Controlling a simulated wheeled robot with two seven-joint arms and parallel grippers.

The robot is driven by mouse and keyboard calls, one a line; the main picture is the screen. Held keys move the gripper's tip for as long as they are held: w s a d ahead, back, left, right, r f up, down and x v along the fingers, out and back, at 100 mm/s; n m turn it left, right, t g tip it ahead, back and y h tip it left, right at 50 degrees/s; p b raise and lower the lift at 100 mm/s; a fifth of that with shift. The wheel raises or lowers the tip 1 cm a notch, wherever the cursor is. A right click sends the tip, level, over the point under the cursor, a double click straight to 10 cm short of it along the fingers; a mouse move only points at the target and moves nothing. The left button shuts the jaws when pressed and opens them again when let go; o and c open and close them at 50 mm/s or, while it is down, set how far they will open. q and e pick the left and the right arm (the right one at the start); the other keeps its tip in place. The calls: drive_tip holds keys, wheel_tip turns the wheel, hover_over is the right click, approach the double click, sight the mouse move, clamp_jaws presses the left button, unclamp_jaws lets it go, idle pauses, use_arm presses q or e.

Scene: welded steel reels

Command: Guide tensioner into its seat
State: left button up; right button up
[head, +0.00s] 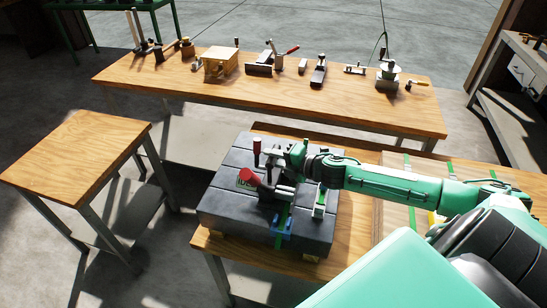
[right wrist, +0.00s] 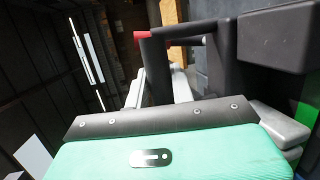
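My right gripper (head: 285,160) is over the dark slotted block (head: 225,205). Close to its fingers is a dark tool with a red-tipped upright handle (head: 257,148) and a red lever (head: 249,178); I take it for the tensioner. In the right wrist view a black bar with a red end (right wrist: 143,35) and a bulky black part (right wrist: 280,38) lie beyond the grey fingers. Whether the fingers grip the tool is hidden. A green strap (head: 281,238) runs down the front of the block through a blue piece (head: 290,226). The seat cannot be made out. My left gripper is out of view.
The block stands on a wooden bench (head: 221,246). A long wooden table (head: 140,75) behind carries several hand tools and a wooden box (head: 219,64). A bare wooden table (head: 75,155) stands at the left. A small upright green-and-white part (head: 320,201) is right of the tool.

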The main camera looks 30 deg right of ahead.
drive_tip(key=shift+o, duration=1.2)
drive_tip(key=shift+a+r, duration=0.1)
drive_tip(key=shift+r, duration=0.05)
drive_tip(key=shift+v, duration=1.8)
drive_tip(key=o, duration=0.5)
drive_tip(key=shift+o, duration=0.2)
drive_tip(key=shift+f, duration=0.4)
drive_tip(key=o, duration=0.8)
drive_tip(key=shift+r, duration=0.2)
